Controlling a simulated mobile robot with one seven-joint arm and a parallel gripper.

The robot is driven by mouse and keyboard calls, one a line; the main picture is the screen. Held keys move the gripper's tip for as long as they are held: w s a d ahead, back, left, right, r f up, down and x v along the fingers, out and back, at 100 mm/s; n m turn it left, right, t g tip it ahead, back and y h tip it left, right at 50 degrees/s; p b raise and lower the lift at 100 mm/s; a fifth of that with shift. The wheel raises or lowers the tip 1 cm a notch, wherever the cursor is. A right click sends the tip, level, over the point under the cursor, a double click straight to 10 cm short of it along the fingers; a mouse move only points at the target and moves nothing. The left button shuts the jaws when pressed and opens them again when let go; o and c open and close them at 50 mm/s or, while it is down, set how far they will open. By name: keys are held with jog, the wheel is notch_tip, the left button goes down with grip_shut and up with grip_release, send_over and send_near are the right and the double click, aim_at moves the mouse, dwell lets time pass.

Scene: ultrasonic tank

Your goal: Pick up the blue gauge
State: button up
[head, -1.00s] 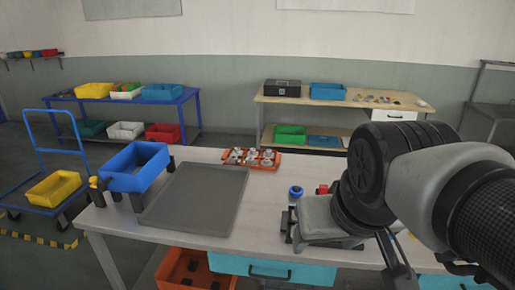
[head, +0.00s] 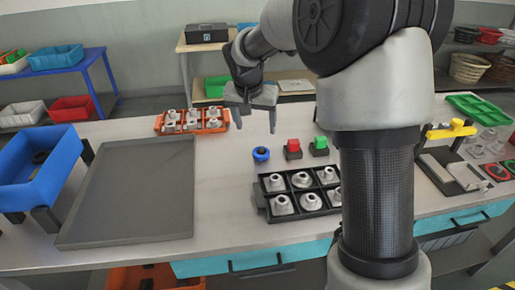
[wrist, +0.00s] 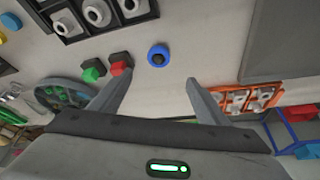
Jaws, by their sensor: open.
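The blue gauge (head: 261,154) is a small round blue piece with a dark centre. It stands on the light table, left of a red block. In the wrist view the blue gauge (wrist: 159,55) lies beyond my fingertips, roughly midway between them. My gripper (head: 259,122) is open and empty, held above the table near the gauge in the head view. Both fingers of my gripper (wrist: 158,85) show in the wrist view, spread apart, and neither touches the gauge.
A red block (head: 293,148) and a green block (head: 319,146) on dark bases stand right of the gauge. A black tray (head: 268,206) of metal parts is in front. The table around the gauge is otherwise clear.

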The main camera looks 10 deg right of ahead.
send_over(261, 150)
jog(key=s+a, duration=0.1)
jog(key=s, duration=0.1)
notch_tip(261, 150, down, 9)
jog(key=shift+a+f, duration=0.15)
jog(key=shift+x, duration=2.6)
jog(key=c, duration=1.3)
